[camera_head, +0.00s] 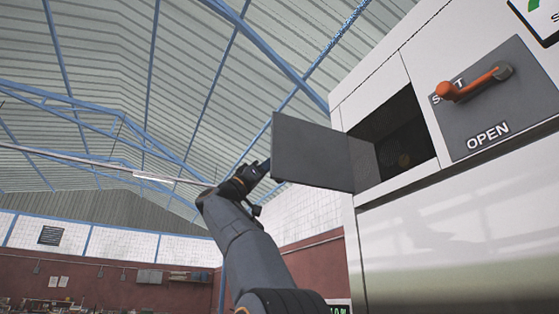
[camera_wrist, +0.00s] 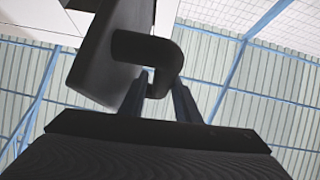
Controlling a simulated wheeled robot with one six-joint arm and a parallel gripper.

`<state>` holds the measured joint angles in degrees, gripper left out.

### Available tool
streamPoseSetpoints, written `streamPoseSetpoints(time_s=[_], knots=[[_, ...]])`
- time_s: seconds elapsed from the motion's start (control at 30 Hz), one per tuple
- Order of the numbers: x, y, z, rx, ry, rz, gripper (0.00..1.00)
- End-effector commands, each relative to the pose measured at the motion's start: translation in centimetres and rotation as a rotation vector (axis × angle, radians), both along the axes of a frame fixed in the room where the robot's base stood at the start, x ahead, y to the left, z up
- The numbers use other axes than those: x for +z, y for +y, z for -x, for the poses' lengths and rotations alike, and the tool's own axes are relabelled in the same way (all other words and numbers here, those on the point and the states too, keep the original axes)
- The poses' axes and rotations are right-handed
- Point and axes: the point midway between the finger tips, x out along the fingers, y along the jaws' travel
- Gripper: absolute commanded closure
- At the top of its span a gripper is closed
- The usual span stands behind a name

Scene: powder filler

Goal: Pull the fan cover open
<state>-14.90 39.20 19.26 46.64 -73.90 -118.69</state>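The fan cover (camera_head: 312,152) is a flat grey panel on the white machine. In the head view it stands swung out to the left of a dark square opening (camera_head: 395,135). My gripper (camera_head: 262,168) is at the cover's left side, partly hidden behind its edge. In the wrist view the cover (camera_wrist: 105,55) shows from close up, with a dark looped handle (camera_wrist: 147,45). My gripper's two fingers (camera_wrist: 164,92) lie on either side of the handle's free end and appear shut on it.
To the right of the opening is a grey plate (camera_head: 505,100) marked OPEN, with an orange lever (camera_head: 470,84). The smooth machine front (camera_head: 460,230) lies below. Open room is to the left, with a distant red and white wall.

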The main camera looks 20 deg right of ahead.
Motion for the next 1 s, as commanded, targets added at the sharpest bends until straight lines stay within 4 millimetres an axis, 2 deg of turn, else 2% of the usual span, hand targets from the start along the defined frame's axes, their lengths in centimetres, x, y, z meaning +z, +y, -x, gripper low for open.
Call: streamPoseSetpoints(time_s=[0.3, 0.5, 1.0], knots=[[-3.3, 2.9, 0.1, 0.000, 0.001, 0.001, 0.71], [-4.7, 4.4, 0.4, -0.001, 0.001, 0.001, 0.71], [-5.0, 4.9, 0.5, -0.002, 0.001, 0.001, 0.71]])
